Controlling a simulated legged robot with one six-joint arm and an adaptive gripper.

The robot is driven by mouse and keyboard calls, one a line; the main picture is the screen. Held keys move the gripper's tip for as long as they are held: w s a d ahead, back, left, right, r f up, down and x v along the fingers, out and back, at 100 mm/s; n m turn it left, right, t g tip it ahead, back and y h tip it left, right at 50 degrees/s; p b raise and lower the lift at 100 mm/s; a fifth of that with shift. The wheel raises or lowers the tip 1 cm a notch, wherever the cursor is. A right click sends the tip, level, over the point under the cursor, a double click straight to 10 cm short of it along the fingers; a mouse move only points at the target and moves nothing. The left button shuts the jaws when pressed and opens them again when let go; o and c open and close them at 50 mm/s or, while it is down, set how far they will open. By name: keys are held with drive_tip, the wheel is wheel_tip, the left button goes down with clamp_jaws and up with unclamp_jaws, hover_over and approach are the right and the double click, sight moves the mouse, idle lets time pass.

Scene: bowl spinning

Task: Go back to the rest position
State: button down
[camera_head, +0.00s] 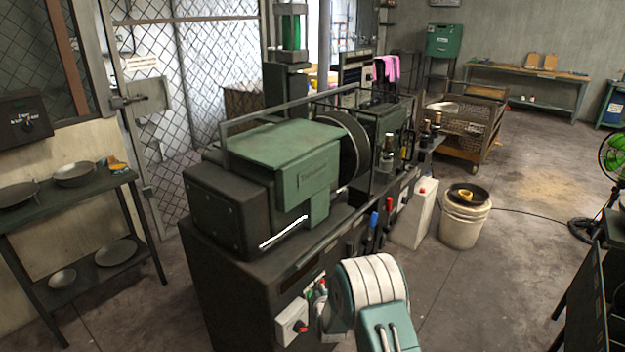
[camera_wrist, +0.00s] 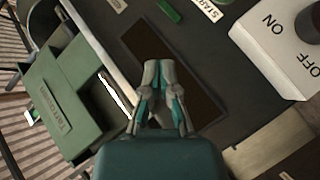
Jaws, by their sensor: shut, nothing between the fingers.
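My gripper (camera_wrist: 158,66) is shut and empty in the wrist view, its two grey fingertips together. It is over the dark front panel (camera_wrist: 205,95) of the spinning machine, and I cannot tell how far above it. In the head view my arm shows at the lower middle, and the gripper is not clearly visible there. The spinning machine (camera_head: 285,160) stands in the middle of the head view, with a green housing and a dark base. Its green housing (camera_wrist: 70,90) also shows at the left of the wrist view.
A white ON/OFF switch box (camera_wrist: 285,45) is at the upper right of the wrist view. A shelf (camera_head: 85,210) with metal bowls stands at the left. A white bucket (camera_head: 462,225) stands right of the machine.

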drive_tip(key=s+d+r+m+g, duration=0.1)
drive_tip(key=s+d+r+m, duration=0.1)
drive_tip(key=r, duration=0.6)
drive_tip(key=s+d+r+m+g, duration=0.1)
drive_tip(key=r, duration=0.7)
drive_tip(key=s+d+r+m+g, duration=0.2)
drive_tip(key=s+d+r+m, duration=0.15)
drive_tip(key=s+r, duration=0.7)
drive_tip(key=s+d+r+m+g, duration=0.1)
drive_tip(key=s+d+r+m, duration=0.1)
drive_tip(key=s, duration=0.8)
drive_tip(key=s+d+r+m+g+h, duration=0.1)
drive_tip(key=s+d+r+m+g, duration=0.1)
drive_tip(key=s, duration=0.8)
drive_tip(key=s+d+r+m+g, duration=0.1)
drive_tip(key=s+d+r+m, duration=0.1)
drive_tip(key=s, duration=0.8)
drive_tip(key=shift+s+r, duration=0.3)
drive_tip(key=shift+r, duration=0.3)
drive_tip(key=shift+d, duration=0.1)
